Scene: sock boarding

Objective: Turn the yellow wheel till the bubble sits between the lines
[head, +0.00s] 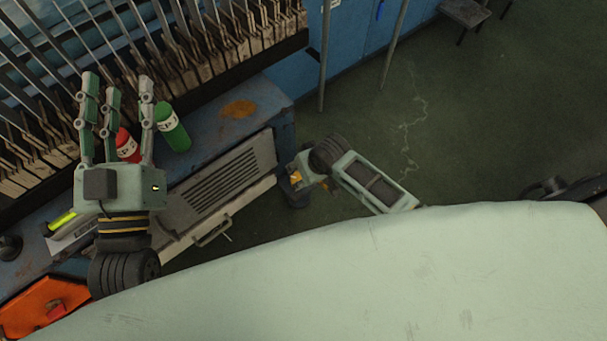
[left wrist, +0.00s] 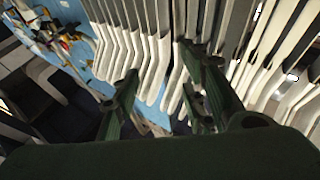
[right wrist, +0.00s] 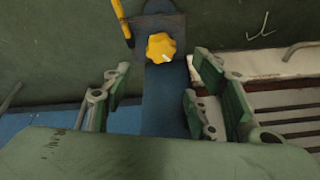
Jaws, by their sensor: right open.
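The yellow wheel (right wrist: 161,47), a small lobed knob, sits on a dark blue bracket in the right wrist view. A bit of yellow (head: 296,177) shows beside my right gripper in the head view. My right gripper (right wrist: 158,82) is open and empty, its fingers apart, with the wheel ahead between them and not visibly touched. My left gripper (head: 116,85) is raised at the left, fingers apart and empty; its fingers also show in the left wrist view (left wrist: 165,95). I cannot make out the bubble or its lines in any view.
A grey slotted panel (head: 228,178) with a handle lies beside the blue bench (head: 262,92). A green bottle (head: 172,128) and a red bottle (head: 127,146) stand behind my left gripper. Racked boards (head: 215,45) line the back. An orange tray (head: 25,305) is at lower left.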

